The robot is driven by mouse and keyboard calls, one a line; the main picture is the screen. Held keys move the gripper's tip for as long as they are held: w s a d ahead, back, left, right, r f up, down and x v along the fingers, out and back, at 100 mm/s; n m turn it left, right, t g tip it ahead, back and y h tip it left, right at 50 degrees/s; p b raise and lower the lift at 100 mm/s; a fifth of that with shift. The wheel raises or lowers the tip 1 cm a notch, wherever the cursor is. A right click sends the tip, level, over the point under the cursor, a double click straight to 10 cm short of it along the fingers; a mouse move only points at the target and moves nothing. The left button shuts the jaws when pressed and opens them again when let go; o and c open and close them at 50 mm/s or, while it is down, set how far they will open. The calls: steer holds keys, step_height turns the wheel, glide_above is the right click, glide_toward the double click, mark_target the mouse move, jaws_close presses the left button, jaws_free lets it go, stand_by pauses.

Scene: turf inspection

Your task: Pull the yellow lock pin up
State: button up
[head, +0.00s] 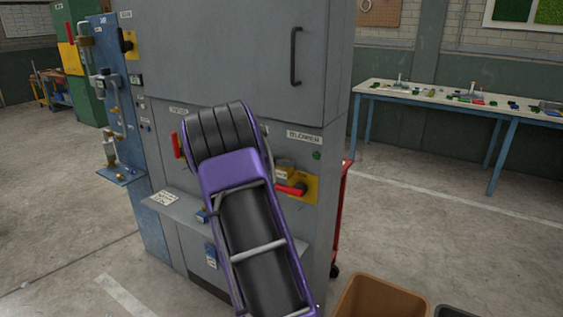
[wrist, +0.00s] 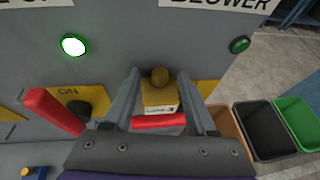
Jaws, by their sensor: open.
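Under the BLOWER label, a yellow block with a white label (wrist: 160,97) carries a rounded brownish-yellow knob (wrist: 159,76), which looks like the lock pin. The block also shows in the head view (head: 293,173), right of my purple arm. A red handle (wrist: 160,121) lies just below the block; in the head view the red handle (head: 291,189) points left. My gripper (wrist: 164,86) is open, with one finger on each side of the knob and block in the picture. I cannot tell whether the fingers touch it. In the head view my arm hides the gripper.
Left of the gripper is another red lever (wrist: 55,110) by an ON plate. A lit white lamp (wrist: 74,46) and a green button (wrist: 240,44) sit on the grey cabinet (head: 240,55). A grey shelf (head: 172,208) juts out below. Bins (wrist: 265,130) stand on the floor at right.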

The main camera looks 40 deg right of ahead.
jaws_close()
stand_by(1.3)
